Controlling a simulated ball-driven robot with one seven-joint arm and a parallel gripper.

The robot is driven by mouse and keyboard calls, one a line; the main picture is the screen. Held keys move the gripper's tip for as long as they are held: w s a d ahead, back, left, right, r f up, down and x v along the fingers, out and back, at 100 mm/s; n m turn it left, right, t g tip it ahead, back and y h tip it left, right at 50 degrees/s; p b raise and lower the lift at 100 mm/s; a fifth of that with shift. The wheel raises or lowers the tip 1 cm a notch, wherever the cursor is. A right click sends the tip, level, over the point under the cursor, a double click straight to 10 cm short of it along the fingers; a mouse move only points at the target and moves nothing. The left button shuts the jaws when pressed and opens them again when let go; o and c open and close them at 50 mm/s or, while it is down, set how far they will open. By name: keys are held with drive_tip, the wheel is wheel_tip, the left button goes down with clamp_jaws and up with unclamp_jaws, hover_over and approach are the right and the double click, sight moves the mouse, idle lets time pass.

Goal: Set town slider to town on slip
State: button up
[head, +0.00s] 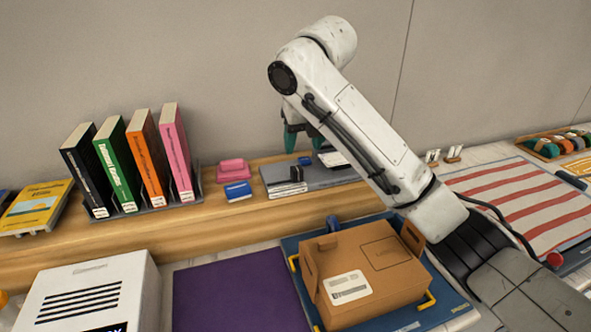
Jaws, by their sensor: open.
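A low grey unit (325,178) lies on the wooden shelf at centre; I take it to hold the town slider. A small dark blue block (304,161) on its top looks like the slider knob. Dark strips with white labels (290,188) run along its front left, too small to read. A white slip (333,159) lies at its back right, partly hidden by my arm; its writing is unreadable. My gripper (304,150), with teal fingers, is open and empty, pointing down over the unit's back part. I cannot tell whether it touches the knob.
Several books (128,165) stand in a rack at left. Pink (232,170) and blue (238,191) blocks lie left of the unit. A cardboard box (366,270) stands in front on a blue mat, with a white box (85,295) at front left. A striped cloth (520,200) lies right.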

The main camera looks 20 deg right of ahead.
sight(297, 169)
drive_tip(key=x, duration=1)
clamp_jaws()
idle(0.4)
drive_tip(key=shift+r, duration=0.1)
